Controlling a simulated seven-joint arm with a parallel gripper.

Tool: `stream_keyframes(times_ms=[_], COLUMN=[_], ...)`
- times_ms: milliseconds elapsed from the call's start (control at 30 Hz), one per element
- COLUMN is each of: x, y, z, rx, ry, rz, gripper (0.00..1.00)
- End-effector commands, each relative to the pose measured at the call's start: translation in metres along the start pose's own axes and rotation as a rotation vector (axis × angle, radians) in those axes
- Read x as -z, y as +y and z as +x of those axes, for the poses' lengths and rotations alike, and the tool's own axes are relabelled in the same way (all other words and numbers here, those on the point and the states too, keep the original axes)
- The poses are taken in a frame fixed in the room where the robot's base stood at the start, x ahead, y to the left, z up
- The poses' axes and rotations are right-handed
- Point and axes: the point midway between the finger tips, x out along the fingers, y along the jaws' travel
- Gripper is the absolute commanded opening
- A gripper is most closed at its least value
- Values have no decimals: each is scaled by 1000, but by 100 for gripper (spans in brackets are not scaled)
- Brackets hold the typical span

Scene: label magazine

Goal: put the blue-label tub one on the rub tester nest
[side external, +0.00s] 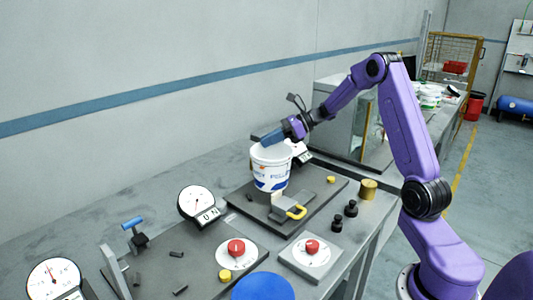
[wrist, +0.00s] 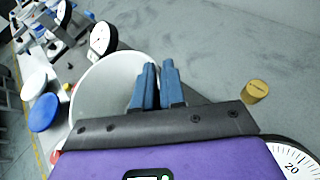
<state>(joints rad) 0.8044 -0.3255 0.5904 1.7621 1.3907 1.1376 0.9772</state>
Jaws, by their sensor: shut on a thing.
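The white tub with blue print on its label (side external: 270,170) stands roughly upright over a dark plate (side external: 322,195) in the side external view. My gripper (side external: 268,138) comes in from the upper right and is shut on the tub's rim. In the wrist view the blue fingers (wrist: 158,88) are close together at the right rim of the open, empty-looking tub (wrist: 95,85). I cannot tell whether the tub's base touches the plate or which fixture is the rub tester nest.
A dial gauge (side external: 197,203) stands left of the tub. Red buttons (side external: 236,247), a blue disc (side external: 263,287) and a blue-handled clamp (side external: 133,224) are in front. Black knobs (side external: 351,208) and a brass cylinder (side external: 368,189) are at right. The bench behind left is clear.

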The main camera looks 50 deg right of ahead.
Motion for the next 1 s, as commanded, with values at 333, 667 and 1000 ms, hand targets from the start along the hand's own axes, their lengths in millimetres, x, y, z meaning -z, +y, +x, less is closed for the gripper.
stream_keyframes(times_ms=[333,667,1000], x=[16,43,42], y=[-18,-21,-21], z=[16,28,28], rx=[1,1,1], ry=[0,0,0], rz=[0,0,-1], gripper=[0,0,36])
